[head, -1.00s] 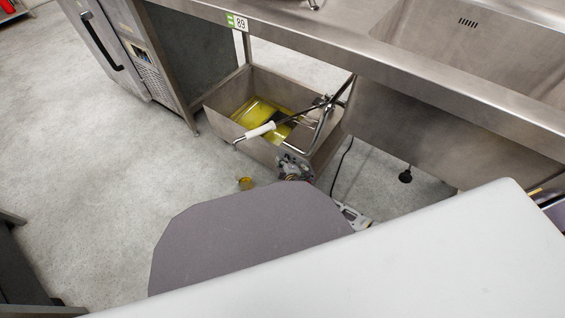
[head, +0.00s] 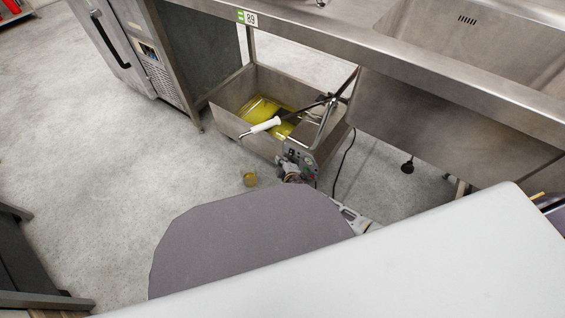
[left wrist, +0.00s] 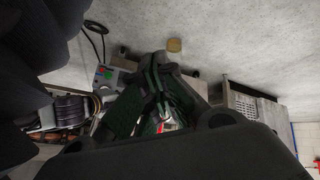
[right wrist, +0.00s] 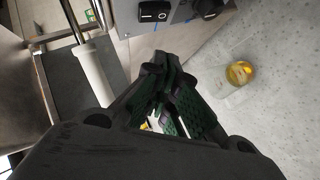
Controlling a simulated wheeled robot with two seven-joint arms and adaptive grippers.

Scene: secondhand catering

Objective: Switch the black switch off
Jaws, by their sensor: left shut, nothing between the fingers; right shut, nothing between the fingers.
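The black switch (right wrist: 153,11) is at the top of the right wrist view, on the grey control panel (right wrist: 176,12) of a metal box. In the head view the panel (head: 299,157) is on the front end of the steel tank, small, with the switch too small to read clearly. My right gripper (right wrist: 168,60) is shut and empty, just below the switch in its own view and apart from it. In the head view it (head: 290,173) is in front of the panel's lower part. My left gripper (left wrist: 158,58) is shut and empty; a panel with red and green parts (left wrist: 105,76) lies left of it.
The steel tank (head: 226,122) holds yellow liquid and a white-handled tool (head: 265,126). Open floor lies at left.

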